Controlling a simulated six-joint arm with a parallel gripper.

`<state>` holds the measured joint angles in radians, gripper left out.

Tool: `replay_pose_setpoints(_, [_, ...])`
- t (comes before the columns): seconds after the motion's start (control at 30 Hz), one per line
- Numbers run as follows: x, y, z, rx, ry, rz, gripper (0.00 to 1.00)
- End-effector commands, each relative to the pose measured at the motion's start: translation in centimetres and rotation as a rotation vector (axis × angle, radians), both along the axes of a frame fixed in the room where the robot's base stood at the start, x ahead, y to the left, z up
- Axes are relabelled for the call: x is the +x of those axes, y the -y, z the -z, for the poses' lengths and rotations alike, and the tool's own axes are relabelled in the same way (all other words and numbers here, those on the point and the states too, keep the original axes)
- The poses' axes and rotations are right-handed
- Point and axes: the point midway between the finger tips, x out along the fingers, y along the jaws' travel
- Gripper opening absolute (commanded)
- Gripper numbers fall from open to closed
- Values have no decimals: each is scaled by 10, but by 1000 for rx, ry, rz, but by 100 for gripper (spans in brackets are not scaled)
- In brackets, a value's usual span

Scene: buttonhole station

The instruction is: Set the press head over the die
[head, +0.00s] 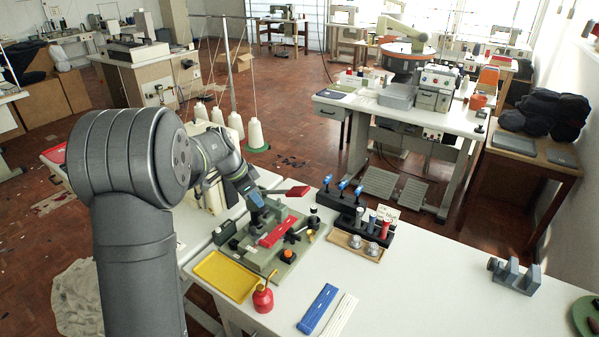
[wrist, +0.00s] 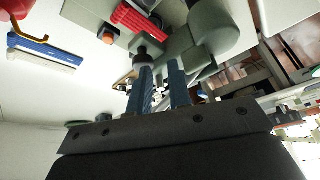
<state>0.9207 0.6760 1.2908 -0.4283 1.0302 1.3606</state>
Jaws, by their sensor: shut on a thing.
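The press (head: 250,243) is a grey-green machine at the bench's left end, with red bars on it. My gripper (head: 256,198) is over its back part, its blue fingers pointing down. In the wrist view the fingers (wrist: 160,75) reach a grey-green rounded arm, which I take for the press head (wrist: 212,32). They are shut on it; the exact contact is partly hidden. A dark knob (wrist: 143,57) is at the left fingertip. A red ribbed bar (wrist: 140,20) lies beyond. I cannot make out the die or whether the head is over it.
A yellow tray (head: 224,278) and a red oil can (head: 263,298) stand in front of the press. A rack with blue-topped tools (head: 343,200) and a wooden tray (head: 356,247) stand to the right. A blue strip (head: 318,309) lies in front.

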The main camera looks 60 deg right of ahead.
Motion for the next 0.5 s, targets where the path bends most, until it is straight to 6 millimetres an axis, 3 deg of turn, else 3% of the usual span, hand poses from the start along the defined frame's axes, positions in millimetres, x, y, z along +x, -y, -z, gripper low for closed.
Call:
replay_pose_setpoints(0.03, [19,-7,-13,-18,11,-50,0])
replay_pose_setpoints(0.27, [-17,25,-40,25,0,-123,0])
replay_pose_setpoints(0.5, [-71,66,-95,67,0,-295,0])
